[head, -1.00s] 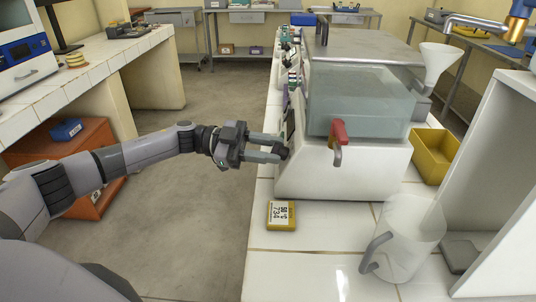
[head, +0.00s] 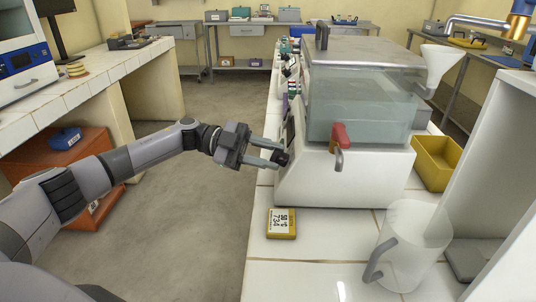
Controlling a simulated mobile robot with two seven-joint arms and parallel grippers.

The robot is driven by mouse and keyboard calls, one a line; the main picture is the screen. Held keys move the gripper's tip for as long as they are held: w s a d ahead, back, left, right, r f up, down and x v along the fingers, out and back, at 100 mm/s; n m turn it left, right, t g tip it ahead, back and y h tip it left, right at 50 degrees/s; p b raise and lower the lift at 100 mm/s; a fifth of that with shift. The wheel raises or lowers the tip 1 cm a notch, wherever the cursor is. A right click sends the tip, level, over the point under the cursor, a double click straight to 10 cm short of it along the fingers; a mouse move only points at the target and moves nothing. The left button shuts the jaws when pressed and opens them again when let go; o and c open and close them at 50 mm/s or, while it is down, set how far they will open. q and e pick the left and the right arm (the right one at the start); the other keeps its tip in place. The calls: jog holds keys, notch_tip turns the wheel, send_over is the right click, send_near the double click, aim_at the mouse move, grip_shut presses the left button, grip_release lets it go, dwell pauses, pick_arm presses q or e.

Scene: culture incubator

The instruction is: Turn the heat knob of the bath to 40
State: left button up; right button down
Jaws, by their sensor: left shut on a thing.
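The bath (head: 345,180) is a white housing with a clear water tank (head: 362,105) and a grey lid, standing on the white tiled bench. Its front panel faces left and is seen nearly edge-on, so the knob's scale cannot be read. The dark heat knob (head: 282,158) sticks out low on that panel. My left gripper (head: 277,152) comes in from the left and is shut on the knob, with a finger on either side of it. My right gripper is not in view.
A red-handled tap (head: 340,138) juts from the bath's near side. A yellow timer (head: 281,223) lies on the bench in front. A clear jug (head: 412,245) and a yellow bin (head: 437,160) stand to the right.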

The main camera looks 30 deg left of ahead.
pick_arm(q)
jog(key=o, duration=0.8)
jog(key=shift+f, duration=0.1)
jog(key=shift+o, duration=1)
jog(key=b+v, duration=0.1)
jog(key=v, duration=0.6)
jog(key=shift+a, duration=0.1)
